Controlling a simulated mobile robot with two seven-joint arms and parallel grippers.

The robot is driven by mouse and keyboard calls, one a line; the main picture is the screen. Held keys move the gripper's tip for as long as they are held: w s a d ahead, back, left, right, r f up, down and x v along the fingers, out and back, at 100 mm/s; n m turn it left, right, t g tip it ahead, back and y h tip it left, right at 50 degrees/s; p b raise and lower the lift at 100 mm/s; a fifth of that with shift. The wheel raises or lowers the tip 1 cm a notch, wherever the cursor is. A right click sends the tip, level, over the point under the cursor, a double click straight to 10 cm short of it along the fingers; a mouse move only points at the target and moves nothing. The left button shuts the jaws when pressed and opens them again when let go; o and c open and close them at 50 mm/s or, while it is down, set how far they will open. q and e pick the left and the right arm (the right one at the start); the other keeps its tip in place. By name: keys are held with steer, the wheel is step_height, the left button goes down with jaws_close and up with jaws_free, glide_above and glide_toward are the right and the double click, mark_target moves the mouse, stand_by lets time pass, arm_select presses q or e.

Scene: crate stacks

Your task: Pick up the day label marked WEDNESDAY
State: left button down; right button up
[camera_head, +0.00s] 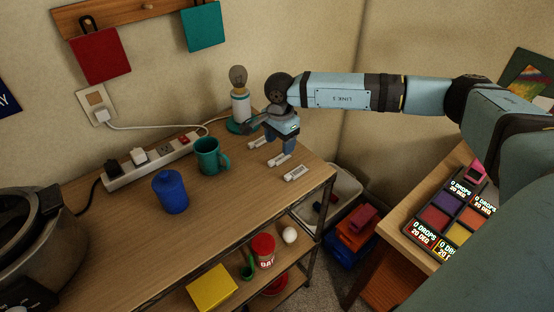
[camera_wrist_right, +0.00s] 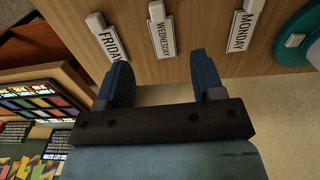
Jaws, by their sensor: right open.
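The WEDNESDAY label (camera_wrist_right: 163,37) is a small white plate with dark lettering and a pale raised block at one end. It lies flat on the wooden tabletop between the FRIDAY label (camera_wrist_right: 111,44) and the MONDAY label (camera_wrist_right: 242,31). In the head view the WEDNESDAY label (camera_head: 279,160) is the middle of three, its text unreadable there. My right gripper (camera_head: 279,138) hangs above the table's back right part, pointing down. In the right wrist view my right gripper (camera_wrist_right: 163,76) is open and empty, its fingers apart with the WEDNESDAY label beyond the gap, not touching it.
A lamp (camera_head: 239,102) on a teal base stands close behind the gripper. A teal mug (camera_head: 208,156), a blue lidded cup (camera_head: 170,191) and a power strip (camera_head: 152,161) stand to the left. The table's right edge is near the labels. The front middle tabletop is clear.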

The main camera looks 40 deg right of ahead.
mark_target(278, 160)
steer(key=f, duration=0.5)
steer(key=shift+w+a+f+p, duration=0.1)
steer(key=shift+a+f+p, duration=0.05)
steer(key=shift+a+p, duration=0.2)
steer(key=c, duration=1)
